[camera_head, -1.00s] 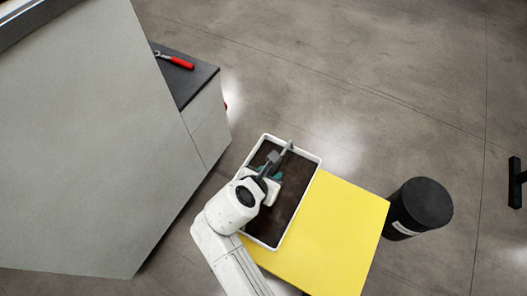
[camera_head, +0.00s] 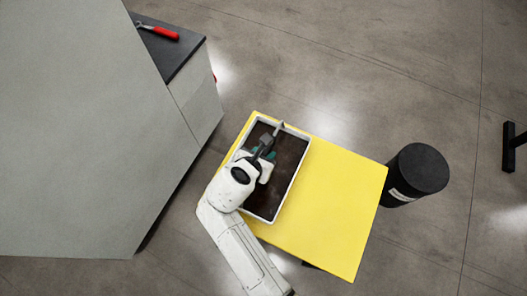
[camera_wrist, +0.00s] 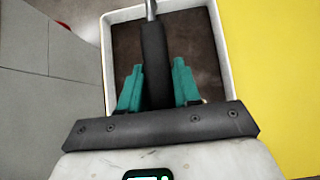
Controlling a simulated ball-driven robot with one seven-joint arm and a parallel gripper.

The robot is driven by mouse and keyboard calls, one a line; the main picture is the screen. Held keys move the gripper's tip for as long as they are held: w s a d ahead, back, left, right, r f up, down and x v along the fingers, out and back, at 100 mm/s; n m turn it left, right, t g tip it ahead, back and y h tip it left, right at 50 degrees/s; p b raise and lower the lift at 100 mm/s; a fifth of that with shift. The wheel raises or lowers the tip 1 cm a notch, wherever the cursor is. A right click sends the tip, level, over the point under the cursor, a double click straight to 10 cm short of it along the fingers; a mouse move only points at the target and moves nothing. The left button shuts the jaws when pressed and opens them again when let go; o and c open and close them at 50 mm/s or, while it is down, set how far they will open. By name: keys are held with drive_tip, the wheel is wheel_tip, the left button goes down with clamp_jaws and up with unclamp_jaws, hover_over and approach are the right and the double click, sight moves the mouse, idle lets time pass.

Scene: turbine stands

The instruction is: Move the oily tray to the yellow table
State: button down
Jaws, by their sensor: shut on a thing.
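The oily tray (camera_head: 291,179) is a white-rimmed box with a dark brown, stained inside. It lies over the left part of the yellow table (camera_head: 325,205), with a yellow strip showing along its upper left side. Whether it touches the tabletop is hard to tell. My gripper (camera_head: 266,155) is over the tray's middle. In the wrist view, its teal fingers (camera_wrist: 158,84) are shut around a dark bar with a metal end, which appears to be the tray's handle. The tray's white rim (camera_wrist: 222,45) shows around it. My gripper hides the tray's near end there.
A black cylinder (camera_head: 423,170) stands on the floor right of the table. A grey cabinet with a dark top (camera_head: 178,52) stands to the left, holding a red-handled tool (camera_head: 159,32). The right part of the table is clear. A dark stand foot (camera_head: 510,147) is at far right.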

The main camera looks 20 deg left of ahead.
drive_tip(key=shift+f, duration=0.25)
idle(0.5)
drive_tip(key=c, duration=0.6)
unclamp_jaws()
drive_tip(key=shift+f, duration=0.1)
drive_tip(key=shift+o, duration=0.2)
drive_tip(key=shift+p+v, duration=1.75)
drive_tip(key=shift+v, duration=1.8)
